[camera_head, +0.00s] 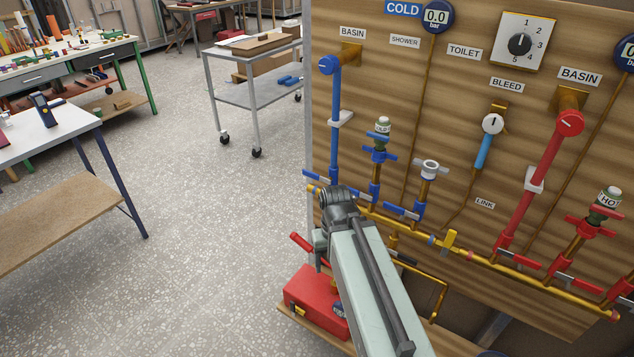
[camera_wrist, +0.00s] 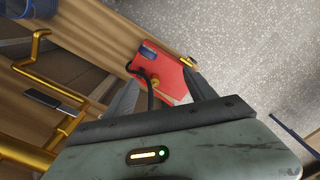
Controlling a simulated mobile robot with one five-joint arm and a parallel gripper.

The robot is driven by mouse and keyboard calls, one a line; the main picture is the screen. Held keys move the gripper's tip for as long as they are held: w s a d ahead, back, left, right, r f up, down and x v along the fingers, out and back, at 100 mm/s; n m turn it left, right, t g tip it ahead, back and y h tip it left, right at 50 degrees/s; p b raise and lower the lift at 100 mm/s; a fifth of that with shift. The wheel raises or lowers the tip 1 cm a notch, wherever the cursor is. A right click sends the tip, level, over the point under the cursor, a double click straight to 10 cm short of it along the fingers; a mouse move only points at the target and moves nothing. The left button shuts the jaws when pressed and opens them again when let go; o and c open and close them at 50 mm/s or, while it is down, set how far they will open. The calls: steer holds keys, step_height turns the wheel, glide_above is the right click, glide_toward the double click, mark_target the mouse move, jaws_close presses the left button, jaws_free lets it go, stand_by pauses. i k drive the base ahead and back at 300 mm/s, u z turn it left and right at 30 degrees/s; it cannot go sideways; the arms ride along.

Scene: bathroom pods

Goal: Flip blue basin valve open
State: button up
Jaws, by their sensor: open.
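The blue basin pipe (camera_head: 334,125) runs down the left edge of the wooden panel under the cold BASIN label (camera_head: 353,33). The blue valve lever (camera_head: 319,177) sits at its foot, just above the brass manifold, lying roughly crosswise to the pipe. My wrist is just below and right of this lever in the head view, partly covering the manifold's left end. My gripper points down; in the wrist view its jaws (camera_wrist: 160,84) are open and empty, with floor and a red toolbox beyond them. The blue lever is not clearly in the wrist view.
Other blue valves (camera_head: 402,210) stand right of my wrist, and red valves (camera_head: 520,260) further right. A red handle (camera_head: 302,242) shows left of my arm. The red toolbox (camera_head: 316,299) is below.

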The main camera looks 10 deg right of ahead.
mark_target(306, 172)
steer(key=u, duration=0.45)
steer(key=k, duration=1.4)
steer(key=u, duration=0.7)
steer(key=i, duration=1.55)
steer(key=u, duration=0.35)
